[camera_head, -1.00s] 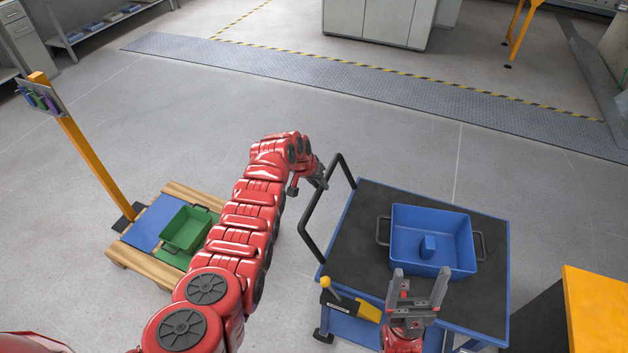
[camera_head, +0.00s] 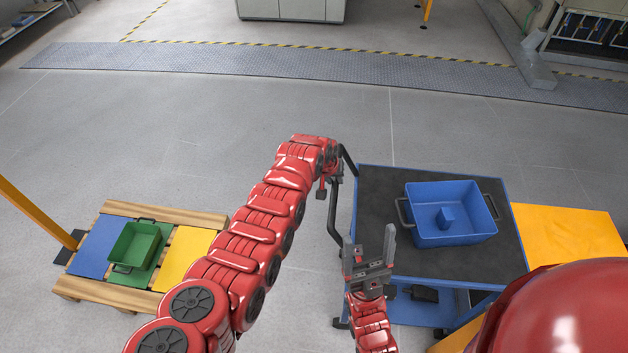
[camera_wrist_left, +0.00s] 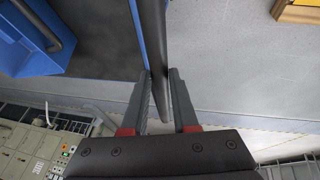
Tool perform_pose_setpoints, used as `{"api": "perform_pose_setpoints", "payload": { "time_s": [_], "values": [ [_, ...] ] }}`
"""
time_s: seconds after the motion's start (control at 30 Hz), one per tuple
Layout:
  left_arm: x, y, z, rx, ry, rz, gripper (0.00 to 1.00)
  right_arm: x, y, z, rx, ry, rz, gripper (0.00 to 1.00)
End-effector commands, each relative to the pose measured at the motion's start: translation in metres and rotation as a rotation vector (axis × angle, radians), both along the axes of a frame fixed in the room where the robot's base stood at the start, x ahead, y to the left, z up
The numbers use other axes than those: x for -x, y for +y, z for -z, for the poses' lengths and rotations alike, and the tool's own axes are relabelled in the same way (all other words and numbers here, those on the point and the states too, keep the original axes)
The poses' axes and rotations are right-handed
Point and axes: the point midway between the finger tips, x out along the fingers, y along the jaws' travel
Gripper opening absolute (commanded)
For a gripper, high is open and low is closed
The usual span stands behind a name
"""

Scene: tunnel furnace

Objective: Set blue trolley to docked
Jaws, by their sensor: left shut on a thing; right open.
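The blue trolley (camera_head: 375,250) has a dark top and a black handle (camera_head: 333,215) on its left side. Its right side is close beside a yellow-topped block (camera_head: 568,232); I cannot tell whether they touch. My left gripper (camera_head: 329,180) is shut on the handle; in the left wrist view the handle bar (camera_wrist_left: 157,50) runs between the fingers (camera_wrist_left: 161,80). My right gripper (camera_head: 369,242) is open and empty, in front of the trolley's near left corner. A blue bin (camera_head: 455,237) with a small blue block (camera_head: 446,217) inside stands on the trolley.
A wooden pallet (camera_head: 190,217) with coloured pads and a green bin (camera_head: 137,245) lies at left, by a yellow post (camera_head: 35,210). Open grey floor stretches behind the trolley to a metal floor strip (camera_head: 270,70). My red body hides the lower right.

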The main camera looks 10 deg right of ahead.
Motion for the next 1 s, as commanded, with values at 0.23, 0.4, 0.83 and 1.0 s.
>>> {"api": "perform_pose_setpoints", "payload": {
  "time_s": [0.23, 0.4, 0.83, 1.0],
  "values": [
    [0.012, -0.029, 0.003, -0.001, 0.002, 0.003, 0.00, 0.000, 0.000, 0.016, 0.000, 0.000, 0.000, 0.77],
    [0.014, -0.036, 0.001, 0.001, 0.001, 0.002, 0.00, 0.000, 0.000, 0.018, 0.000, 0.000, 0.000, 0.77],
    [0.015, -0.039, 0.000, 0.004, 0.002, 0.004, 0.38, 0.000, 0.000, 0.018, 0.000, 0.000, 0.000, 0.77],
    [0.014, -0.037, 0.000, 0.003, 0.001, 0.002, 0.57, 0.000, 0.000, 0.018, 0.000, 0.000, 0.000, 0.77]
  ]
}}
